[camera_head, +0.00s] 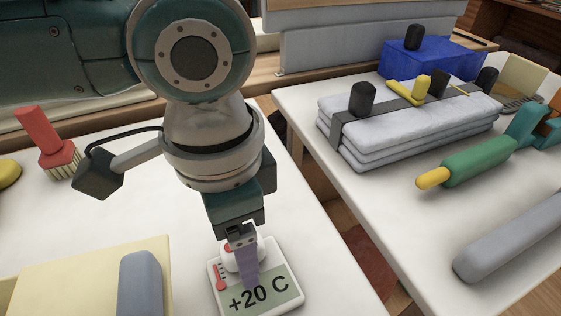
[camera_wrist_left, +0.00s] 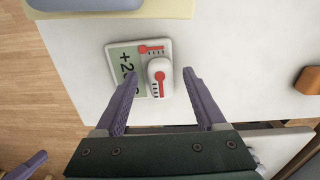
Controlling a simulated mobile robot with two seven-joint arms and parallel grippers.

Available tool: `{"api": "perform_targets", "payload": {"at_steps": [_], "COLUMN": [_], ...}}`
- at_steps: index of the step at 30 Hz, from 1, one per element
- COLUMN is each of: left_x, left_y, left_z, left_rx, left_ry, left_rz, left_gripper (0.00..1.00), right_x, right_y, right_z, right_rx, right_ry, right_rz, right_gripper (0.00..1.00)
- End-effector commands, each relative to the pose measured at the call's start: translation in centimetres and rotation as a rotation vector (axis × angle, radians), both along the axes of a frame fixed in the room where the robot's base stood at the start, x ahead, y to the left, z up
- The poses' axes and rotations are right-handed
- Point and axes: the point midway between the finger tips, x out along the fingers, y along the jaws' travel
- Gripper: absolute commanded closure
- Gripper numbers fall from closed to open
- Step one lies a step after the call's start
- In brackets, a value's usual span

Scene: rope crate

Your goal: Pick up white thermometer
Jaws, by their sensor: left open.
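The white thermometer (camera_head: 278,272) lies flat on the white table, a plate with a green panel reading "+20 C" and a red symbol. In the left wrist view the thermometer (camera_wrist_left: 118,49) carries a raised, rounded white part with another red symbol. My left gripper (camera_head: 250,284) points down over it, and its finger hides part of the plate. In the left wrist view my left gripper (camera_wrist_left: 162,75) is open, one finger on each side of the raised part; contact is not clear. A purple piece at that view's lower left looks like my other gripper's finger.
A cream box (camera_head: 95,270) with a blue-grey block (camera_head: 140,283) stands left of the thermometer. Across a gap, the right table holds folded towels (camera_head: 410,125), a green rolling pin (camera_head: 478,158) and a blue box (camera_head: 428,60).

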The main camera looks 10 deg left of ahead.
Motion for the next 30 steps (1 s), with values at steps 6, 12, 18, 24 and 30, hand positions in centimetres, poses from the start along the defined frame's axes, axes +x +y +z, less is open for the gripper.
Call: {"api": "perform_targets", "payload": {"at_steps": [6, 12, 18, 24, 30], "left_x": [0.01, 0.01, 0.0, 0.0, 0.01], "left_y": [0.0, -0.01, 0.0, 0.0, 0.01], "left_z": [-1.11, -1.06, -1.05, -1.04, -1.04], "left_rx": [0.0, 0.0, 0.0, 0.0, 0.0], "left_ry": [-0.001, -0.001, -0.001, -0.001, -0.001], "left_rz": [0.0, 0.0, 0.0, 0.0, 0.0], "left_gripper": [0.28, 0.35, 0.58, 0.8, 1.0], "right_x": [0.0, 0.01, 0.03, 0.03, 0.04], "right_y": [0.0, -0.01, -0.02, -0.02, -0.03], "right_z": [-0.4, -0.36, -0.37, -0.37, -0.37], "right_rx": [0.0, 0.0, 0.0, -0.001, -0.001], "right_ry": [0.0, 0.0, -0.001, -0.001, -0.001], "right_rz": [0.0, 0.0, 0.0, 0.0, 0.001], "right_gripper": [1.0, 1.0, 1.0, 1.0, 1.0]}}
